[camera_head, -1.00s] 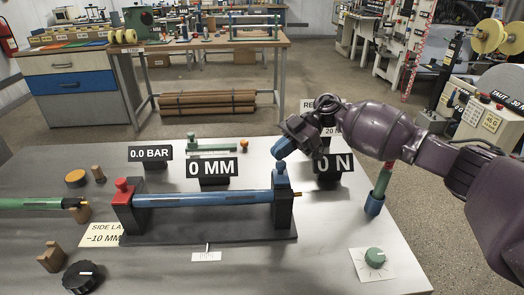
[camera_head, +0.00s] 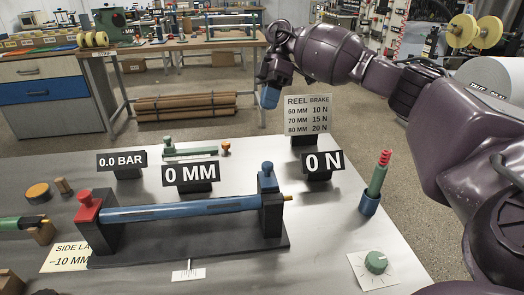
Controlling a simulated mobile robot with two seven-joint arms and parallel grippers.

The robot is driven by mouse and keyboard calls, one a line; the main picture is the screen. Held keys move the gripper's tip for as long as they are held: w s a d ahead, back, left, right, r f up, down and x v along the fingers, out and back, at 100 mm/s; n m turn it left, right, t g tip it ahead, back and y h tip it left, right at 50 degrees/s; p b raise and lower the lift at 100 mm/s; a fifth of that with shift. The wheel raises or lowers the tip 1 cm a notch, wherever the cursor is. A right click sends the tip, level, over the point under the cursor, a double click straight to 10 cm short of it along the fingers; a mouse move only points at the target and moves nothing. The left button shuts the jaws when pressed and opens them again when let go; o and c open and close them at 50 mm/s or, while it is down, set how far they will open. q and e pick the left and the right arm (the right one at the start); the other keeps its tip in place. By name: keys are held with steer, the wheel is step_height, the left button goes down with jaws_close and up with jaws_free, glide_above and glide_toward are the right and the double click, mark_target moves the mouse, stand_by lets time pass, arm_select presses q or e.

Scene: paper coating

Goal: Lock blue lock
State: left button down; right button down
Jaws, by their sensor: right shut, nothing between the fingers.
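The blue lock (camera_head: 267,178) is a small blue cap on top of the right black upright of a stand. A blue shaft (camera_head: 185,209) lies across the stand between its two uprights. A red lock (camera_head: 87,203) sits on the left upright. My right gripper (camera_head: 269,97) has blue fingertips, is shut and empty, and hangs in the air above and beyond the blue lock, clearly apart from it. My left gripper is not in view.
Signs reading 0 MM (camera_head: 190,176), 0 N (camera_head: 323,162) and 0.0 BAR (camera_head: 122,161) stand behind the stand. A reel brake chart (camera_head: 307,115) is at the back. A green post (camera_head: 377,180) and green knob (camera_head: 376,262) are at right.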

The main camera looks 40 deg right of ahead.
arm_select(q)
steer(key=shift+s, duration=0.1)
arm_select(e)
steer(key=shift+f, duration=0.1)
glide_toward(261, 174)
step_height(261, 174, down, 3)
steer(key=a, duration=0.2)
steer(key=shift+s+f+b, duration=0.3)
steer(key=shift+s+b, duration=0.05)
steer(key=shift+s, duration=0.15)
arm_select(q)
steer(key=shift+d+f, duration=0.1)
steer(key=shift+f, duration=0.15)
arm_select(e)
steer(key=shift+s+a, duration=0.1)
